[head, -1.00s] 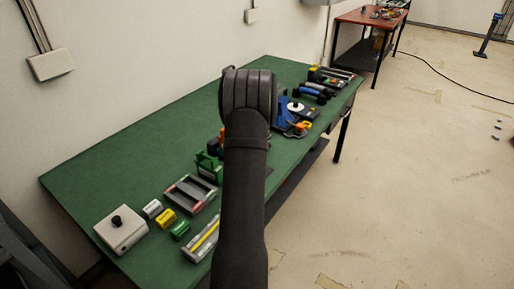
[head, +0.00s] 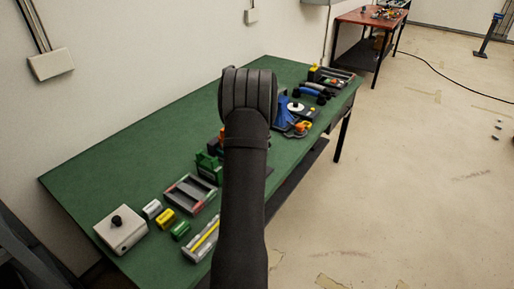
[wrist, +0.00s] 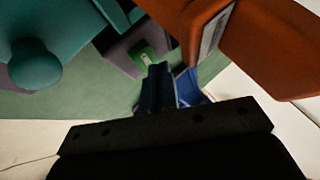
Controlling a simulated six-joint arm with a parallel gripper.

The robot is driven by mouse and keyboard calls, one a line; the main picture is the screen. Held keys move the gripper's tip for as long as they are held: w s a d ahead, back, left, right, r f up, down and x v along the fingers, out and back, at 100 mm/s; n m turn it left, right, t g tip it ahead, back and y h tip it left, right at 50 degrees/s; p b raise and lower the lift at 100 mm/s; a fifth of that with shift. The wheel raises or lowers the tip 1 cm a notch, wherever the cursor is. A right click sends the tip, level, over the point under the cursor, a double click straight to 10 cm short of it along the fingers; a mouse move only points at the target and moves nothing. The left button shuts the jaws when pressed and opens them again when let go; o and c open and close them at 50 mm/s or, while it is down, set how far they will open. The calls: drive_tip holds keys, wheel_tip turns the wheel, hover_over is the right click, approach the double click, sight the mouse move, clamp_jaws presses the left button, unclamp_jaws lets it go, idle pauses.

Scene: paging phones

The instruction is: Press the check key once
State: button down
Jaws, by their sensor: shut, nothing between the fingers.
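In the wrist view, my gripper (wrist: 172,75) shows as blue fingers, shut with nothing between them. Just beyond and left of the fingertips is a small green piece (wrist: 150,57) with a white mark, set in a grey-purple housing (wrist: 122,50). It may be the check key, but the mark is too small to read. I cannot tell whether the fingertips touch it. A large orange part (wrist: 245,40) with a white label stands close on the right. A teal part with a round knob (wrist: 35,65) is on the left. In the head view, my arm hides the gripper and whatever is under it.
The green table (head: 130,155) holds a white box (head: 122,232) with a black knob, small white, yellow and green blocks, and a grey tray (head: 190,195). A blue device (head: 285,108) and other items stand at the far right end. The table's left back area is clear.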

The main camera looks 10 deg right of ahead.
drive_tip(key=shift+r, duration=0.45)
drive_tip(key=shift+r, duration=2.5)
drive_tip(key=shift+r, duration=1.9)
drive_tip(key=shift+f, duration=0.1)
